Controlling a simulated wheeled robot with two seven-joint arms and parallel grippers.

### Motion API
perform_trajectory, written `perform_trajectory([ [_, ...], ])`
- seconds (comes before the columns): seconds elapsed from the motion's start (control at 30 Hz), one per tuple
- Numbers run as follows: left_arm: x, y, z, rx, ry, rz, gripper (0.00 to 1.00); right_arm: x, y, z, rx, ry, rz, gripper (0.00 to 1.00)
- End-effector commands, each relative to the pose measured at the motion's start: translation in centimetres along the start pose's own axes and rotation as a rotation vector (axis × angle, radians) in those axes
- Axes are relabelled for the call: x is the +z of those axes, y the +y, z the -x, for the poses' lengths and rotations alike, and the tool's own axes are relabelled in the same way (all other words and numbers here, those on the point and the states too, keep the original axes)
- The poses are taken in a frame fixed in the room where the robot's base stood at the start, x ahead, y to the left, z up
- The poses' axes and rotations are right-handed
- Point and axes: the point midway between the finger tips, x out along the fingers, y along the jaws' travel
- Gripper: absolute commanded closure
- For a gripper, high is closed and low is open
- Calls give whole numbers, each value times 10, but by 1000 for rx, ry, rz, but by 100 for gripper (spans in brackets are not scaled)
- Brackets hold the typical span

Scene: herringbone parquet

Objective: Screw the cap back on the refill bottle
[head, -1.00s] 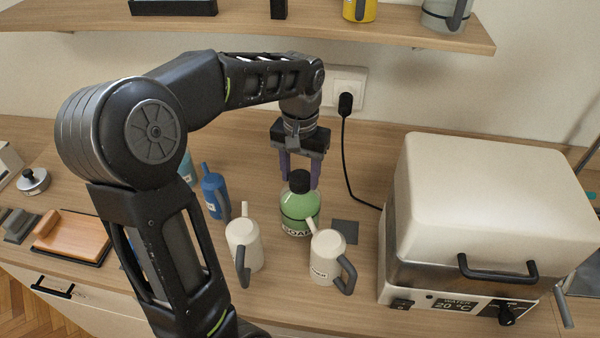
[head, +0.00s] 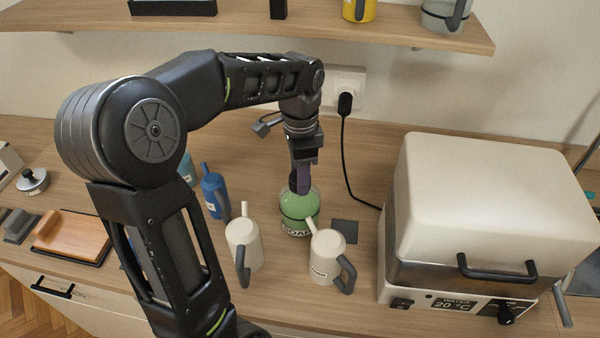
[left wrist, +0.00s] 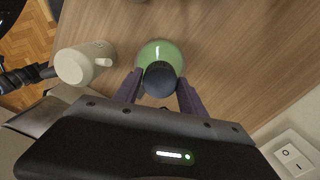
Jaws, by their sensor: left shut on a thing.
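The refill bottle (head: 299,208) is round, green and labelled, and stands upright on the wooden counter. Its black cap (head: 294,178) is at the top of the bottle, partly hidden by a finger. My left gripper (head: 301,182) points down over the bottle, with its purple fingers shut on the cap. In the left wrist view, the dark cap (left wrist: 160,80) sits between the two fingertips (left wrist: 160,90), with the green bottle (left wrist: 160,53) directly beneath. I cannot tell how tightly the cap sits on the neck. My right gripper is not in view.
A white water appliance (head: 490,205) stands at right. A dark flat square (head: 345,231) lies beside the bottle. A shelf (head: 300,22) runs above.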

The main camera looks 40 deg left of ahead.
Motion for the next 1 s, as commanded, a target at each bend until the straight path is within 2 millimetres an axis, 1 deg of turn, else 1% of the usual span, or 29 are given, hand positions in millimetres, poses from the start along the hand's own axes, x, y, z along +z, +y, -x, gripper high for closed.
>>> perform_trajectory([
  [0.07,1,-1,0,-1,-2,-140,100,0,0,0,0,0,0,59],
  [0.1,1,-1,0,-2,-2,-127,49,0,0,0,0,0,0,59],
  [0.3,0,0,0,-1,-1,-123,32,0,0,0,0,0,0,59],
  [0.37,0,0,0,-1,0,-123,27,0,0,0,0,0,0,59],
  [0.4,0,0,0,0,0,-123,26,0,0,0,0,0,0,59],
  [0.63,0,0,0,0,0,-122,26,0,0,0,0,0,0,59],
  [0.73,0,0,4,-1,1,-122,26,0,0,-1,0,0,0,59],
  [0.87,-1,-1,18,-3,2,-122,26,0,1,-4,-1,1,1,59],
  [1.0,-1,-1,41,-4,3,-122,26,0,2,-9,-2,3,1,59],
])
